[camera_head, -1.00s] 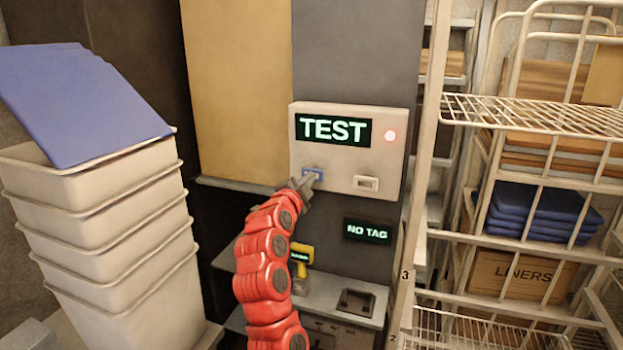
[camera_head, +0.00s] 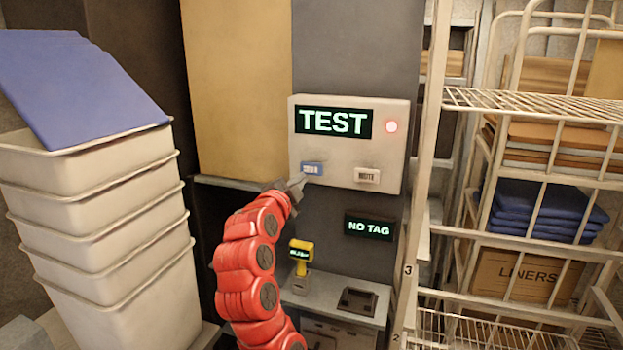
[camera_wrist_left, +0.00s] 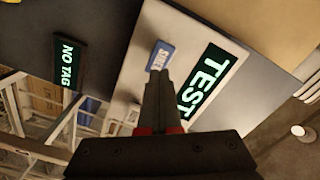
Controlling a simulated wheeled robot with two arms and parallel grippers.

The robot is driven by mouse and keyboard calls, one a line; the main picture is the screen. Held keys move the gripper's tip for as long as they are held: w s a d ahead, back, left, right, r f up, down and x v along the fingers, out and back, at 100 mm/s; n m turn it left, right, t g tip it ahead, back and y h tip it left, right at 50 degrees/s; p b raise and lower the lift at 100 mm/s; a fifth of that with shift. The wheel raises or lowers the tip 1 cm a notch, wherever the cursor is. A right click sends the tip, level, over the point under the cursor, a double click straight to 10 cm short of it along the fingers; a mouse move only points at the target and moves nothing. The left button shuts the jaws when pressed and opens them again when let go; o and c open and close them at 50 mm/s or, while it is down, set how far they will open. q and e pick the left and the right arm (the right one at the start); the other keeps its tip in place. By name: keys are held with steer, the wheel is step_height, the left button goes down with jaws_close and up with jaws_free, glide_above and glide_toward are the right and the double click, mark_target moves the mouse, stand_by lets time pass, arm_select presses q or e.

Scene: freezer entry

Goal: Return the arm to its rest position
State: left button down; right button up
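My red left arm rises from the bottom middle of the head view. Its grey left gripper (camera_head: 290,184) is just below and left of the blue button (camera_head: 312,168) on the white wall panel (camera_head: 348,150). In the left wrist view the fingers (camera_wrist_left: 162,95) look closed together, with nothing between them, and point towards the blue button (camera_wrist_left: 160,56). A small gap shows between fingertips and button in the head view. My right gripper is not in view.
A white button (camera_head: 367,175) sits right of the blue one. A NO TAG display (camera_head: 369,227) is below. A yellow scanner (camera_head: 300,255) stands on the grey shelf. Stacked white bins (camera_head: 95,200) stand left, a wire rack (camera_head: 530,105) right.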

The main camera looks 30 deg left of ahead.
arm_select(q)
steer(key=shift+s+d, duration=0.2)
steer(key=shift+s, duration=0.5)
steer(key=shift+w, duration=0.1)
